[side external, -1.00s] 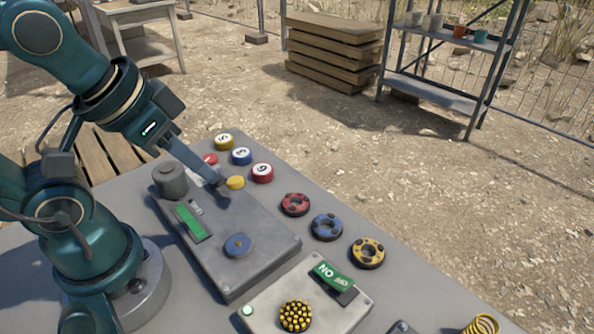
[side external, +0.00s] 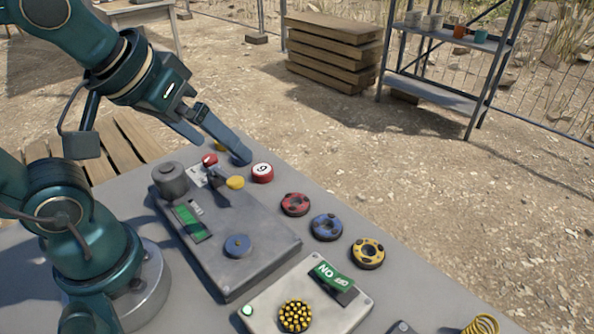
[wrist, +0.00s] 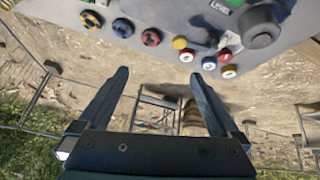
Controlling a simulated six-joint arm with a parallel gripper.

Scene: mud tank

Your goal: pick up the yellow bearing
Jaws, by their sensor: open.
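The yellow bearing (side external: 367,252) is a ring with dark patches. It lies flat at the near end of a row with a blue bearing (side external: 327,227) and a red bearing (side external: 295,204) on the grey table. In the wrist view the yellow bearing (wrist: 91,20) is at the upper left, beyond the left fingertip. My gripper (side external: 230,168) is open and empty, above the far end of the table by the numbered caps, well away from the yellow bearing. Its two fingers (wrist: 160,73) show spread apart in the wrist view.
A red cap (side external: 262,172) marked 6 stands near the fingers. A grey panel (side external: 262,262) carries a yellow button, a blue knob and a dark cylinder (side external: 171,180).

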